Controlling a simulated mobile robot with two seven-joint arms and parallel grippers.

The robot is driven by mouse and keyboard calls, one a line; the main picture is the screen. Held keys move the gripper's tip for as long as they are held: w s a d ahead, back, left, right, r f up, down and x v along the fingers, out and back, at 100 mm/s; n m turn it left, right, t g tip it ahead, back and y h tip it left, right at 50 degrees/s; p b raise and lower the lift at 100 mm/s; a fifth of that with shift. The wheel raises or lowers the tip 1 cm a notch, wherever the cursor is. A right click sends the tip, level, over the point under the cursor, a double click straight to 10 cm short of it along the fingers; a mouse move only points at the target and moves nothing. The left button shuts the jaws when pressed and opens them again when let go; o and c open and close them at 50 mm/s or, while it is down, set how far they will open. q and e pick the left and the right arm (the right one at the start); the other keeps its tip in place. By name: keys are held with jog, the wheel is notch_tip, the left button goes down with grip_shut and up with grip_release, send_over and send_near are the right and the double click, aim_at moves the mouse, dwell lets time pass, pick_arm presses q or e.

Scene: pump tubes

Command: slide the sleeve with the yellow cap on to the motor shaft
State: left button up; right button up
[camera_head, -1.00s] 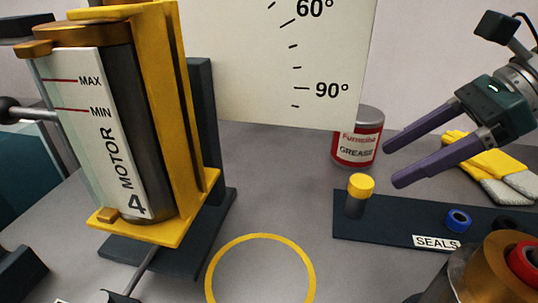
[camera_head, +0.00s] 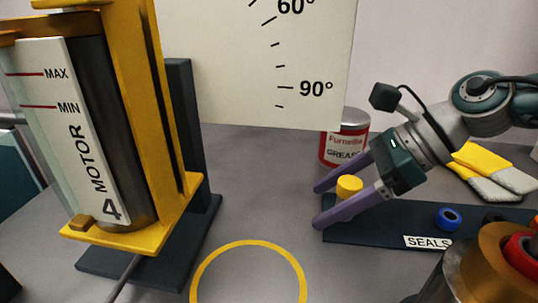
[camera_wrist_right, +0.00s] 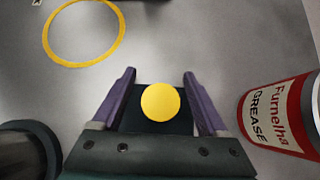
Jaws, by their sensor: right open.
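The sleeve's yellow cap (camera_head: 349,186) stands at the left end of the dark seals strip; the sleeve body is mostly hidden behind a finger. My right gripper (camera_head: 318,204) is open, its two purple fingers on either side of the capped sleeve. In the right wrist view the cap (camera_wrist_right: 161,102) lies between the open fingers, with a gap on both sides. The motor (camera_head: 117,150), a dark cylinder labelled MOTOR 4, sits tilted in a yellow bracket at left. A thin grey rod (camera_head: 124,277) shows below it; I cannot tell whether this is the shaft. My left gripper is not in view.
A red and white grease can (camera_head: 345,145) stands just behind the right gripper. Blue ring (camera_head: 448,219) lies on the seals strip (camera_head: 385,229). Yellow-grey gloves (camera_head: 492,175) lie at right. A copper-coloured part (camera_head: 480,268) stands front right. A yellow circle (camera_head: 250,245) marks clear table.

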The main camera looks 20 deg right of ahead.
grip_shut()
dwell(0.5)
